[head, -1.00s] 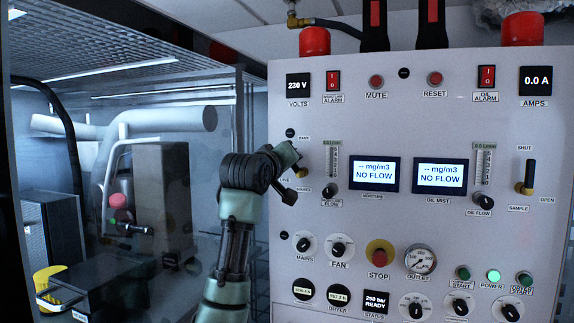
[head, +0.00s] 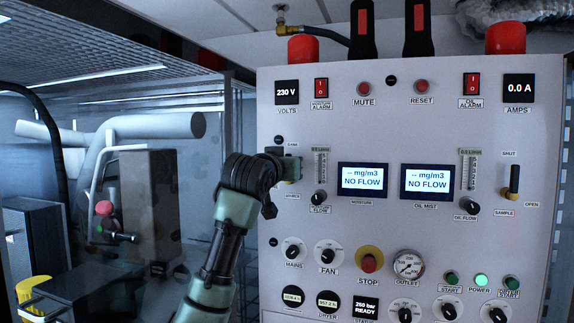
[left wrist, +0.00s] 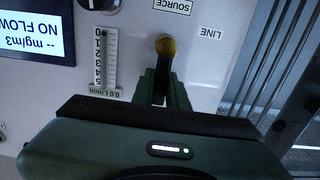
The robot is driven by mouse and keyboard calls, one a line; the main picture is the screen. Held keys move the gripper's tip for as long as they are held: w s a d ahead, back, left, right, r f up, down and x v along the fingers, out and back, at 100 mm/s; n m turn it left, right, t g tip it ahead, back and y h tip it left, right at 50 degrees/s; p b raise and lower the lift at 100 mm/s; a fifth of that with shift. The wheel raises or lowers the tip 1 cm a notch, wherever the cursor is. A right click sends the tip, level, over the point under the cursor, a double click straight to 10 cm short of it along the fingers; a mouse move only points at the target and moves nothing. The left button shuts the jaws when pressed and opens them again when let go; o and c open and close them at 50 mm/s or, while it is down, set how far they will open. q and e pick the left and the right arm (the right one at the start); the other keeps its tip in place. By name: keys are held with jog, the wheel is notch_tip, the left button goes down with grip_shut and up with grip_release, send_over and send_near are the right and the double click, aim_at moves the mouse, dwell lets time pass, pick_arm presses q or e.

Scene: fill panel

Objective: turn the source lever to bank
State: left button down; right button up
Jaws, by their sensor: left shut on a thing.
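The source lever (left wrist: 166,47) shows in the left wrist view as a round yellow hub with a dark handle running from it into my left gripper (left wrist: 160,88). The handle points away from the SOURCE label (left wrist: 172,6), so it stands about upright on the panel. The LINE label (left wrist: 211,32) is off to its side. In the head view my left gripper (head: 291,168) is at the panel's left side, just below the BANK label (head: 293,144), and hides most of the lever. Its fingers are shut on the handle. My right gripper is not in view.
The white control panel (head: 390,235) has knobs, gauges and two NO FLOW displays (head: 362,179). The moisture flow tube (head: 320,165) and its knob (head: 319,198) sit close right of my left gripper. Left of the panel is a bay with pipes (head: 155,126) and machinery.

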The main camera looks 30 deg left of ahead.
pick_arm(q)
jog(key=shift+d+f, duration=0.1)
jog(key=shift+f, duration=0.1)
dwell(0.3)
jog(key=c, duration=1.4)
grip_release()
jog(key=shift+r, duration=0.1)
jog(key=b+v, duration=0.4)
jog(key=v, duration=0.3)
jog(key=shift+s+b, duration=0.3)
jog(key=shift+s, duration=0.1)
